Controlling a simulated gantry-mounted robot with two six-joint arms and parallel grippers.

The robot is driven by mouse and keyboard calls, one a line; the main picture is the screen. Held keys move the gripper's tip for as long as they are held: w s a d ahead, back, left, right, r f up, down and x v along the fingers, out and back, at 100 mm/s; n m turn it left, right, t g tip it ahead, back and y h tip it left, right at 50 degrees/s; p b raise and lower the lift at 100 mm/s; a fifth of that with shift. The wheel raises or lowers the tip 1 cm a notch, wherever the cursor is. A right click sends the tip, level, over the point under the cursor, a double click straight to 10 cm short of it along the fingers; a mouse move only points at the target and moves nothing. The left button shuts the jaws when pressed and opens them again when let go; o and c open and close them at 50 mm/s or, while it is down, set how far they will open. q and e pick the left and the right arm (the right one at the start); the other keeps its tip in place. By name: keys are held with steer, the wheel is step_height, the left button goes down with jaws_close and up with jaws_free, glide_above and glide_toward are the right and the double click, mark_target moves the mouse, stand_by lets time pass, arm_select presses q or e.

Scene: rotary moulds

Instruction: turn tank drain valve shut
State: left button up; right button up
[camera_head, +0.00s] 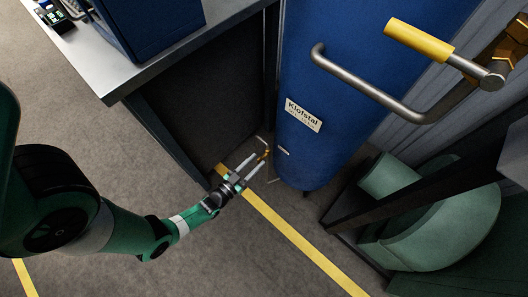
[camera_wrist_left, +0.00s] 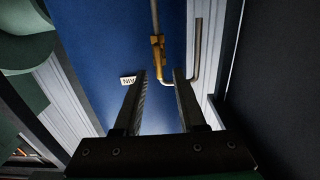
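The tall blue tank (camera_head: 330,85) stands right of centre in the head view and fills the middle of the left wrist view (camera_wrist_left: 105,35). A small brass valve (camera_wrist_left: 158,55) with a thin grey pipe and a bent grey rod (camera_wrist_left: 197,50) is low by the tank. In the head view the valve (camera_head: 266,153) is partly covered by my fingers. My left gripper (camera_head: 257,163) is open, its two fingers pointing at the valve. In the wrist view the valve appears beyond and between the fingertips (camera_wrist_left: 160,76); I cannot tell whether they touch it. My right gripper is out of view.
A grey-topped bench (camera_head: 180,60) with a blue box (camera_head: 150,25) stands left of the tank. A large yellow-handled lever (camera_head: 418,42) and bent pipe hang over the tank at upper right. Green rounded equipment (camera_head: 440,225) is at lower right. A yellow line (camera_head: 300,240) crosses the clear floor.

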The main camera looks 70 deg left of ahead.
arm_select(q)
steer(key=b+x, duration=0.1)
steer(key=x, duration=0.4)
steer(key=shift+w, duration=0.2)
jaws_close()
